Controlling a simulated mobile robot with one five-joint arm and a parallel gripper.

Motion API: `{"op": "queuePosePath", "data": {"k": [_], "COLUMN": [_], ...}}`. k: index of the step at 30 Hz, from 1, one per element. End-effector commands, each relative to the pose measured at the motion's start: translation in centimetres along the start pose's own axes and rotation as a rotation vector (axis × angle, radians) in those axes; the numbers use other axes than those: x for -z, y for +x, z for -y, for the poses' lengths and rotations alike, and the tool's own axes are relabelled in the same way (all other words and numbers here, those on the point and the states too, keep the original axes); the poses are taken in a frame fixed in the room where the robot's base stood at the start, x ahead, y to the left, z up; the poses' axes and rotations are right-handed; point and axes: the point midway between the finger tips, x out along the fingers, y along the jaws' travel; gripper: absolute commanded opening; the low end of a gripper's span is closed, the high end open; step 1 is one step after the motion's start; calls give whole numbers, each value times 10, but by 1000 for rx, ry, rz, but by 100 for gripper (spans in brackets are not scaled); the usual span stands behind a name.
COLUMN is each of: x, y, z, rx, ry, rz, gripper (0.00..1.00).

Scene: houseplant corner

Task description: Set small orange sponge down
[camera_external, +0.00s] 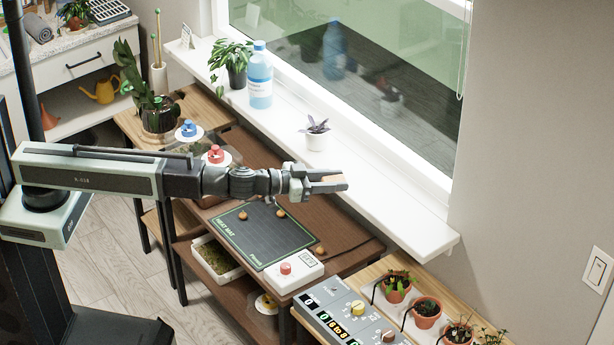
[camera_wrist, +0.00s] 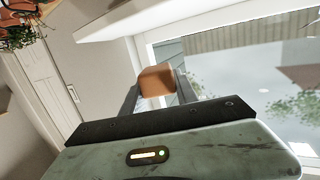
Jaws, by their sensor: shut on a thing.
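My gripper (camera_external: 327,184) is stretched out to the right above the dark wooden table, near the window sill. It is shut on a small orange-brown sponge, which shows as a block between the fingers in the wrist view (camera_wrist: 157,81). In the external view only a small part of the sponge (camera_external: 332,178) shows between the jaws. The sponge is held in the air, apart from the sill and the table.
The white sill (camera_external: 390,205) runs behind my gripper, with a small potted plant (camera_external: 317,135) and a blue bottle (camera_external: 260,78). Below lie a dark mat (camera_external: 262,238) with several small round brown things and a white device (camera_external: 290,273). Potted plants (camera_external: 427,312) stand at the lower right.

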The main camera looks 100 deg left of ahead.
Motion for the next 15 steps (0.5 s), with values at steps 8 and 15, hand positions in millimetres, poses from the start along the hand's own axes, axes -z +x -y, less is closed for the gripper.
{"op": "queuePosePath", "data": {"k": [8,15], "x": [-4,-72], "y": [-7,-49], "z": [34,122], "rx": [143,508], "ry": [-21,-83], "rz": [13,21], "gripper": [0,0]}}
